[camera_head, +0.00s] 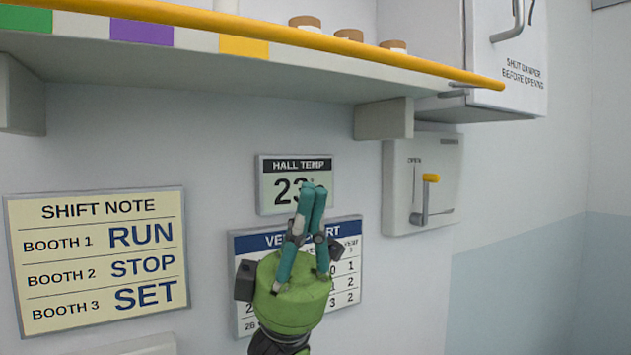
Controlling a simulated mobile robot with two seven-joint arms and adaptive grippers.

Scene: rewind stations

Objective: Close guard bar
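The guard bar (383,54) is a long yellow rod running along the front edge of the shelf (290,70), from the upper left to a free-looking tip at the right. Its right end passes in front of a white cabinet, near a small grey bracket (455,91). My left gripper (314,188) is green with teal fingers, pointing up. Its fingers lie together with nothing between them. It is below the shelf, apart from the bar, in front of the hall temperature sign and the chart. My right gripper is not in view.
A white cabinet (505,40) with a grey handle hangs at the upper right. Shelf supports (383,119) jut down. A shift note (97,260) hangs left. Wall at lower right is clear.

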